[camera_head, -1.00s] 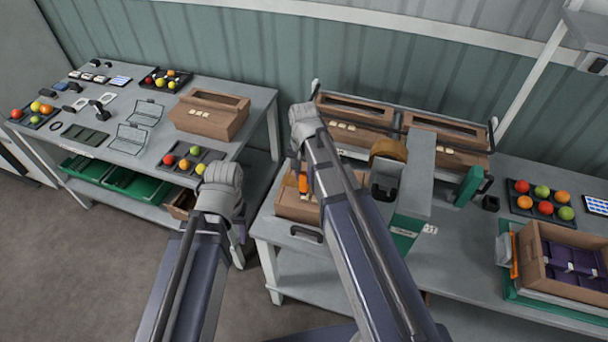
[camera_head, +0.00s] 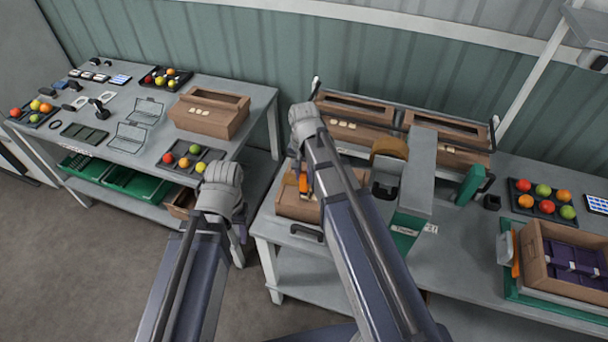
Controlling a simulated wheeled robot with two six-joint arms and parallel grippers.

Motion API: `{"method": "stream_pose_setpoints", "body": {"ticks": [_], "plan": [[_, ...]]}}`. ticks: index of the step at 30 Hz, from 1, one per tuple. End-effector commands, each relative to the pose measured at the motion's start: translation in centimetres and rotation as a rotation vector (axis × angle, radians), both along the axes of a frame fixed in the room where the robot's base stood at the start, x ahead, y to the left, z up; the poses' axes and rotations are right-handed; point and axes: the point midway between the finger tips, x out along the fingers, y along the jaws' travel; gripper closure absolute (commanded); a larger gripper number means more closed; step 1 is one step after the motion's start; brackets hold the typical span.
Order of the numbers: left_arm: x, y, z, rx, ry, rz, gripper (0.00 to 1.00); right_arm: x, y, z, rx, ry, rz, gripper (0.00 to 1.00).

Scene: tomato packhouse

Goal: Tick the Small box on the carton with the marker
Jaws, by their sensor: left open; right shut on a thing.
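A brown carton (camera_head: 290,205) sits on the front left part of the right-hand bench, partly hidden by my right arm. My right gripper (camera_head: 301,188) points down over this carton and is shut on an orange marker (camera_head: 303,182). The marker's tip and the tick boxes are hidden or too small to make out, so I cannot tell whether the tip touches. My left gripper (camera_head: 242,232) is open and empty, left of the carton in front of the bench; its fingers are mostly hidden behind the wrist.
A grey and green machine (camera_head: 420,180) with a brown roll (camera_head: 388,149) stands just right of the carton. A black handle (camera_head: 306,232) lies at the bench's front edge. More cartons (camera_head: 355,131) stand behind. The left table (camera_head: 85,150) holds trays of tomatoes and small tools.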

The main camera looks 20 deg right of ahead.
Motion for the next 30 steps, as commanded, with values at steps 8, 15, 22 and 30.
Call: {"method": "stream_pose_setpoints", "body": {"ticks": [8, 15, 22, 30], "plan": [[0.00, 0.00, -0.30, 0.000, 0.000, 0.000, 0.48, 0.00, 0.00, -0.30, 0.000, 0.000, 0.000, 1.00], [0.00, 0.00, -0.53, 0.000, 0.000, 0.000, 0.48, 0.00, 0.00, -0.53, 0.000, 0.000, 0.000, 1.00], [0.00, 0.00, -0.75, 0.000, 0.000, 0.000, 0.48, 0.00, 0.00, -0.75, 0.000, 0.000, 0.000, 1.00], [0.00, 0.00, -1.01, 0.000, 0.000, 0.000, 0.48, 0.00, 0.00, -1.01, 0.000, 0.000, 0.000, 1.00]]}}
